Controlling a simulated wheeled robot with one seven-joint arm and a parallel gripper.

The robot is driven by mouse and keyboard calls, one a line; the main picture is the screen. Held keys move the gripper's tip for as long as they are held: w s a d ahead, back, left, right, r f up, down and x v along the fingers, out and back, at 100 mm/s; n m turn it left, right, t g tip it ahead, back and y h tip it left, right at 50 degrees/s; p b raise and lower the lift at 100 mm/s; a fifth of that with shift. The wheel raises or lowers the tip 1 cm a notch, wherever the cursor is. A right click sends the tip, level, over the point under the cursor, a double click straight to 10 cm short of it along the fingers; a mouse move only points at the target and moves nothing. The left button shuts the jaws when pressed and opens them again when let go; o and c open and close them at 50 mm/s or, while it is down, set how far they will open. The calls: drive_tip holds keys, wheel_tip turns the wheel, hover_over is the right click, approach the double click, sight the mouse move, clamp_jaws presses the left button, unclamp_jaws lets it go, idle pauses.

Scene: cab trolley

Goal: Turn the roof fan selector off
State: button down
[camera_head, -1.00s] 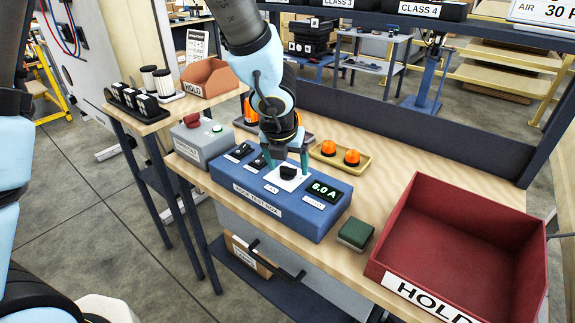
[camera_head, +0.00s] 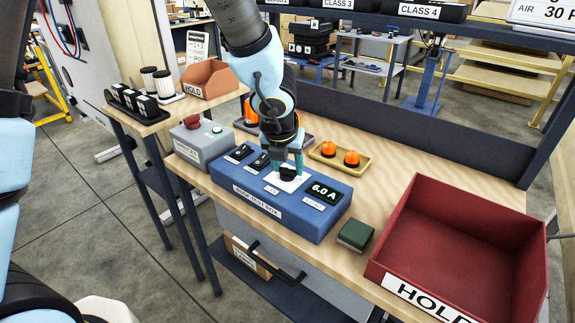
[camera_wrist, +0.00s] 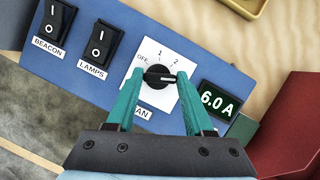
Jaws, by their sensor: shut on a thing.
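The roof fan selector is a black knob (camera_wrist: 158,76) on a white plate (camera_wrist: 155,100) marked OFF, 1 and 2, with the word FAN partly covered below. A pale mark on the knob points to the right in the wrist view, away from OFF. My gripper (camera_wrist: 159,74) is shut on the knob, one teal finger on each side; it also shows in the head view (camera_head: 288,170). The plate sits on the blue roof test box (camera_head: 265,205). The green display (camera_head: 325,191) reads 6.0 A.
The beacon switch (camera_wrist: 53,22) and lamps switch (camera_wrist: 102,45) are left of the fan plate. A grey box with a red button (camera_head: 200,140) stands left. A yellow tray with orange beacons (camera_head: 340,157) lies behind. A green block (camera_head: 355,235) and red HOLD bin (camera_head: 455,240) are right.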

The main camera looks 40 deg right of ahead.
drive_tip(key=shift+n, duration=0.3)
drive_tip(key=n+t+b, duration=0.1)
drive_tip(key=n, duration=0.1)
drive_tip(key=shift+s+d+n+y, duration=0.1)
drive_tip(key=shift+n+y, duration=0.3)
drive_tip(key=n+y, duration=0.1)
drive_tip(key=n, duration=0.2)
drive_tip(key=shift+d+n+t, duration=0.1)
drive_tip(key=shift+n+t, duration=0.2)
drive_tip(key=n+y, duration=0.1)
drive_tip(key=n, duration=0.2)
drive_tip(key=n+y, duration=0.1)
drive_tip(key=n, duration=0.2)
drive_tip(key=shift+d+y, duration=0.15)
drive_tip(key=shift+y, duration=0.25)
drive_tip(key=n+y+p, duration=0.1)
drive_tip(key=n, duration=0.2)
drive_tip(key=n+g+y, duration=0.1)
drive_tip(key=n, duration=0.2)
drive_tip(key=shift+w+d+n+p, duration=0.15)
drive_tip(key=shift+w+n+p, duration=0.05)
drive_tip(key=shift+n+p, duration=0.2)
drive_tip(key=n+g+y, duration=0.1)
drive_tip(key=n, duration=0.2)
drive_tip(key=shift+w+p, duration=0.15)
drive_tip(key=shift+p, duration=0.15)
drive_tip(key=shift+n+g, duration=0.9)
drive_tip(key=shift+n, duration=1.1)
